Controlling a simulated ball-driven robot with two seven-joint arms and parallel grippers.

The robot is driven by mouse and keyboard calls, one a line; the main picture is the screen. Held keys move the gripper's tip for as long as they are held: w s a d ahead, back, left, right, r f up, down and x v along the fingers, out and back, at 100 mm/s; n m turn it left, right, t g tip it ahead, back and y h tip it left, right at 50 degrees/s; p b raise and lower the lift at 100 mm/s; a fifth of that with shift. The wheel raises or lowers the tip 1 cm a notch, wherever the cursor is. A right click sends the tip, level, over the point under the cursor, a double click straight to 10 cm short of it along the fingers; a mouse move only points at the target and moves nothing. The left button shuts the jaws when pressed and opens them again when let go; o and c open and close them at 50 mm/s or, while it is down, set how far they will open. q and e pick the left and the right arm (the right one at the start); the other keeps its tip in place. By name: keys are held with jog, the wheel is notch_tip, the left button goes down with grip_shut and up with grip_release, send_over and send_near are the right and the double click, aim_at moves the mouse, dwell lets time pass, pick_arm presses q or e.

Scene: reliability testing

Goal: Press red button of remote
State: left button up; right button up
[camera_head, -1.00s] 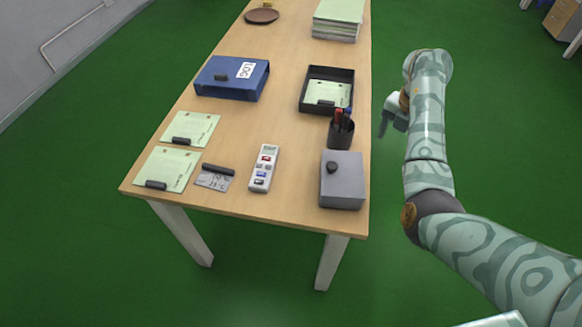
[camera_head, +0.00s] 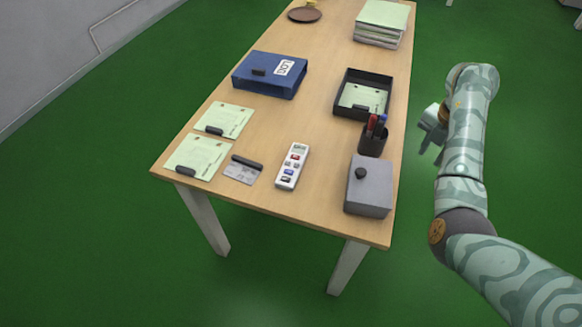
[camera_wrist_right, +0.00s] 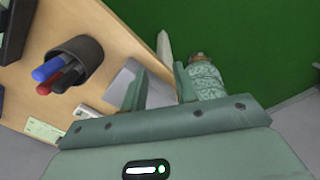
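The remote (camera_head: 292,167) is a slim white handset lying face up near the table's front edge, with a small display at its far end. Its red button (camera_head: 296,157) sits just below the display, with blue and other buttons nearer me. My right gripper (camera_head: 431,132) is beyond the table's right edge, beside the pen cup and well apart from the remote. In the right wrist view its two fingers (camera_wrist_right: 160,88) are apart with nothing held. A pale object at the lower left there may be the remote; I cannot tell. My left gripper is not in view.
A grey box (camera_head: 369,188) with a dark knob and a pen cup (camera_head: 373,143) stand between my right gripper and the remote. A black tray (camera_head: 341,106) lies behind. A card (camera_head: 241,172) and papers (camera_head: 197,156) lie left. Bare tabletop surrounds the remote.

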grip_shut()
dwell(1.4)
